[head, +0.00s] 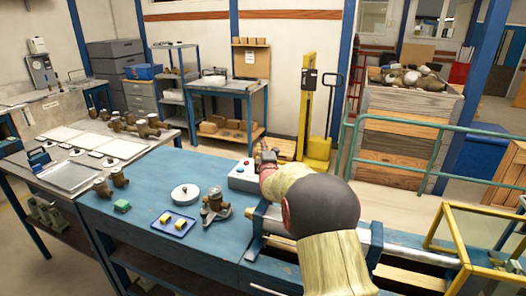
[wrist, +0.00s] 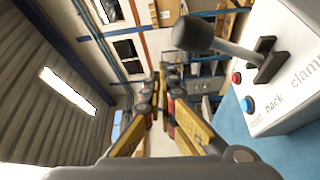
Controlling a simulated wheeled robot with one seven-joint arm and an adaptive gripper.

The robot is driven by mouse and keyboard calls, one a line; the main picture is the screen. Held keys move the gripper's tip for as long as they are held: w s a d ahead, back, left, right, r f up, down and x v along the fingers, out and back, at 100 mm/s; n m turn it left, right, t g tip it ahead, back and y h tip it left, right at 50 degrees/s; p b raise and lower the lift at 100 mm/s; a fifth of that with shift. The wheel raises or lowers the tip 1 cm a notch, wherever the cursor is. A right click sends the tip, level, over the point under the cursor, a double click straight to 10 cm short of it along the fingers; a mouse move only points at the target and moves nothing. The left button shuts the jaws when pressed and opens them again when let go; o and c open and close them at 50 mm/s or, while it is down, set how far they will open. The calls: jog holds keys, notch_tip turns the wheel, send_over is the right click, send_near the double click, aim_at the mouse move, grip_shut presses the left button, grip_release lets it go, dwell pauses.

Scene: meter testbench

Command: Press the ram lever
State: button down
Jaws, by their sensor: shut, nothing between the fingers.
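The lever (wrist: 222,46) has a black rounded knob and a grey rod. It rises from a slot in a white control box (wrist: 290,75) at the upper right of the wrist view. The box also shows in the head view (head: 241,178) on the blue bench, beside my gripper (head: 265,152). In the wrist view my gripper (wrist: 160,88) is shut and empty, with yellow fingers. The lever knob is to the right of the fingers and apart from them. In the head view my arm hides part of the box, and I cannot make out the lever there.
The box carries a red button (wrist: 236,77) and a blue button (wrist: 247,104). A metal cylinder (head: 376,240) lies right of my arm.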

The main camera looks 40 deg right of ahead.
jog(key=s+a+f+p, duration=0.2)
jog(key=s+a, duration=0.4)
jog(key=shift+s+a, duration=0.35)
jog(key=shift+s, duration=0.05)
jog(key=shift+a, duration=0.1)
jog(key=s+a+r+m+g+y, duration=0.25)
jog(key=s+a, duration=0.25)
jog(key=a, duration=0.6)
jog(key=s+a+r+m+g+y, duration=0.25)
jog(key=s+a+y, duration=0.2)
jog(key=a, duration=0.65)
jog(key=s+a+f+m+g+y, duration=0.1)
jog(key=s+a, duration=0.3)
jog(key=s, duration=0.5)
jog(key=s+a+f+m+g, duration=0.2)
jog(key=s+a, duration=0.3)
jog(key=s, duration=0.4)
jog(key=s+a+f+m+g+y, duration=0.1)
jog(key=s+a, duration=0.3)
jog(key=s, duration=0.6)
jog(key=shift+a+f+m+g+y, duration=0.15)
jog(key=shift+f+m+g+y, duration=0.15)
jog(key=shift+f+m+g, duration=0.45)
